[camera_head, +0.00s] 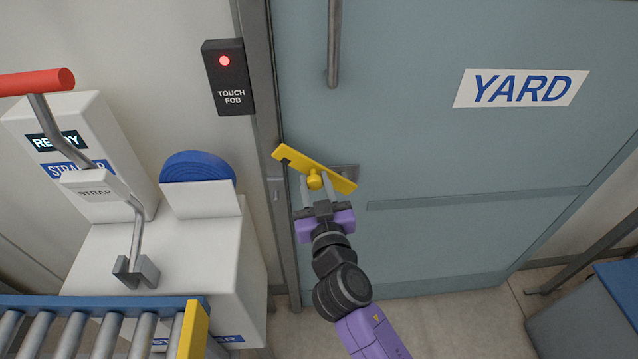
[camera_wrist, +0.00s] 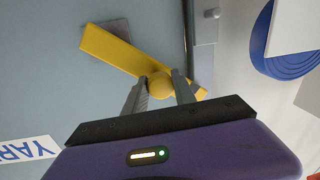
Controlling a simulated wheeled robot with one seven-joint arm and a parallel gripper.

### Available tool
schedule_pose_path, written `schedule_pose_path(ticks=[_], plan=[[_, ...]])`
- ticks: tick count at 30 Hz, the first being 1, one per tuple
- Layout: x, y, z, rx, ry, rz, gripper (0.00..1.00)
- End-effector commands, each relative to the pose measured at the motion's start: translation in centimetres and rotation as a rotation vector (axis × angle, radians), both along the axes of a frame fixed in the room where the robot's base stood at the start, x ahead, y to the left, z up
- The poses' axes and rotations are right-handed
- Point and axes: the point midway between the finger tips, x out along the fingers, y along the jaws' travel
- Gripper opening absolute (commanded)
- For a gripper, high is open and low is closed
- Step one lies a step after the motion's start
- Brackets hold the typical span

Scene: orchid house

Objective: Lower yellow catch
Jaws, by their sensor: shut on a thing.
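The yellow catch (camera_head: 337,180) is a flat bar on the blue-grey door, close to the frame at the door's left edge. It is tilted, with its left end higher than its right in the head view. My gripper (camera_head: 310,180) is shut on the round yellow knob of the catch. The wrist view shows the catch (camera_wrist: 112,52) slanting across the door, with the two fingers of my gripper (camera_wrist: 160,85) on either side of the knob. A grey plate (camera_head: 347,172) shows behind the bar's right part.
A black fob reader (camera_head: 228,77) with a red light is on the wall left of the door. A strapping machine (camera_head: 100,240) and a roller conveyor (camera_head: 120,335) stand at the left. A vertical grey handle (camera_head: 333,45) is above the catch. A blue-topped table (camera_head: 618,280) is at the right.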

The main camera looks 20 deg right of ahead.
Motion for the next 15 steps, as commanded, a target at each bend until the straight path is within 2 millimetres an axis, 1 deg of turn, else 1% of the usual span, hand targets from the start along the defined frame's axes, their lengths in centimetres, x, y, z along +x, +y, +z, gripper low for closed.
schedule_pose_path(ticks=[1,6,15], plan=[[0.1,0.5,-0.7,-0.033,0.011,0.005,0.0],[0.3,1.3,-1.9,-0.176,0.056,0.006,0.0],[0.6,2.2,-4.3,-0.425,0.138,0.006,0.0]])
